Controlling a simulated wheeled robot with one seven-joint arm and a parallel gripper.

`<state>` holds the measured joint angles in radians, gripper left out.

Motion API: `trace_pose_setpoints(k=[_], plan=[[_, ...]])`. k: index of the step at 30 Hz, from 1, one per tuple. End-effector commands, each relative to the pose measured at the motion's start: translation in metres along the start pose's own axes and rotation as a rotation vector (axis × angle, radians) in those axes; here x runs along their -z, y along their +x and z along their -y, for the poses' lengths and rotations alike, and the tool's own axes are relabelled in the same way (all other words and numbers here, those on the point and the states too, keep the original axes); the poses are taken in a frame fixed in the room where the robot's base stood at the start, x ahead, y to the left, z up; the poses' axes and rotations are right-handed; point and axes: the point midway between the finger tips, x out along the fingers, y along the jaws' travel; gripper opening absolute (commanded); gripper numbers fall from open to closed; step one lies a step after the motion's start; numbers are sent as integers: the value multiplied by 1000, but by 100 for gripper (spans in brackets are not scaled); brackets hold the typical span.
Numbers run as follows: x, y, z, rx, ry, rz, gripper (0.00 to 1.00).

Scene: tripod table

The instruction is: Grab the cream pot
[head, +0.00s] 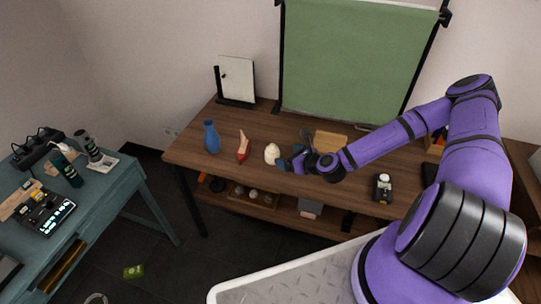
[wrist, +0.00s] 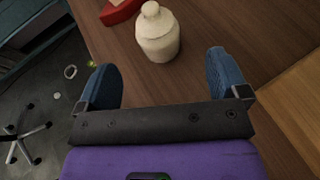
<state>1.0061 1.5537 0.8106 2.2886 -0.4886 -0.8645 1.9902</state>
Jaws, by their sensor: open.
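The cream pot (head: 272,153) is a small, pale, lidded jar standing upright on the brown wooden table (head: 205,130). In the wrist view the pot (wrist: 157,36) has a round knob on its lid and sits just beyond and between my fingertips. My gripper (head: 291,164) is right beside the pot in the head view, on its right side. Its two blue fingers are spread apart with nothing between them, as the wrist view of my gripper (wrist: 164,75) shows. The fingers do not appear to touch the pot.
A red and cream object (head: 242,148) stands left of the pot, with a blue vase (head: 211,137) further left. A wooden board (head: 330,141) lies to the right. A framed panel (head: 236,80) and a green screen (head: 352,58) stand behind.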

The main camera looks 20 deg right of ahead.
Motion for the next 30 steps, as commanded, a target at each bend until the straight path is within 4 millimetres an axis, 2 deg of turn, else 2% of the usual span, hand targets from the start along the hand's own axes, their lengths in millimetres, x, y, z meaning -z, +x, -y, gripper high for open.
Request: trace_pose_setpoints(k=[6,14,24,30], plan=[[0,32,-1,-3,-4,-1,93],[1,48,-2,-3,-4,-1,93],[3,89,-5,-3,-5,-2,93],[3,94,-5,-2,-4,-2,93]])
